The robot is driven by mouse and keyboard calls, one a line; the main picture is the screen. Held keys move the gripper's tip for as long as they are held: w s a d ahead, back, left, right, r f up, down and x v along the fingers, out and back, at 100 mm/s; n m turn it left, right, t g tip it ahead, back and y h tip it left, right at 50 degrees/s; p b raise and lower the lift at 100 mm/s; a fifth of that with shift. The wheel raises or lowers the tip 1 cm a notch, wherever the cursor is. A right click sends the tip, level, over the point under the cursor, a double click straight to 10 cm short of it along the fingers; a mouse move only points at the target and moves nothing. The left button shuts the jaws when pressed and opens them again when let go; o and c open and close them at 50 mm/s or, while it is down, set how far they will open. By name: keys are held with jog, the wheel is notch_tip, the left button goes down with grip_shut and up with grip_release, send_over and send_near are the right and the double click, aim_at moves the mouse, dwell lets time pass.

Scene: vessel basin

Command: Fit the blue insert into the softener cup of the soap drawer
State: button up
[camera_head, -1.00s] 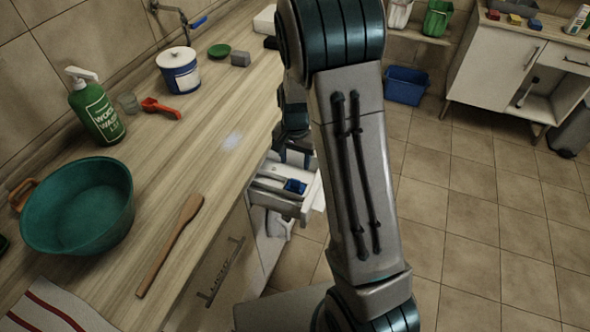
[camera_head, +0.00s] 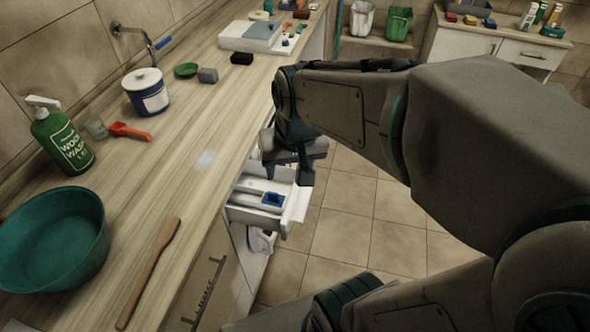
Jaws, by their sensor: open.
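The soap drawer (camera_head: 258,215) is white and pulled out below the counter's front edge, right of the picture's middle line of the worktop. The small blue insert (camera_head: 272,199) shows in a compartment near the drawer's front. I cannot tell whether it is seated in the softener cup or only rests there. My gripper (camera_head: 287,173) is open, pointing down over the far side of the drawer, behind the insert in the picture. Its fingers look empty and apart from the insert. The gripper hides part of the drawer's far side.
The worktop holds a green basin (camera_head: 50,240), a wooden paddle (camera_head: 150,270), a green bottle (camera_head: 62,140), a red scoop (camera_head: 130,131) and a white-and-blue tub (camera_head: 147,92). The counter edge runs close beside the drawer. Tiled floor (camera_head: 345,215) lies open to the right.

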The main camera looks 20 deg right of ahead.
jog(key=shift+n+t, duration=0.4)
jog(key=shift+n, duration=0.3)
jog(key=s, duration=0.2)
jog(key=s+r, duration=0.1)
jog(key=s, duration=0.2)
jog(key=shift+s+d+r, duration=0.1)
jog(key=shift+s+r, duration=0.05)
jog(key=shift+r, duration=0.05)
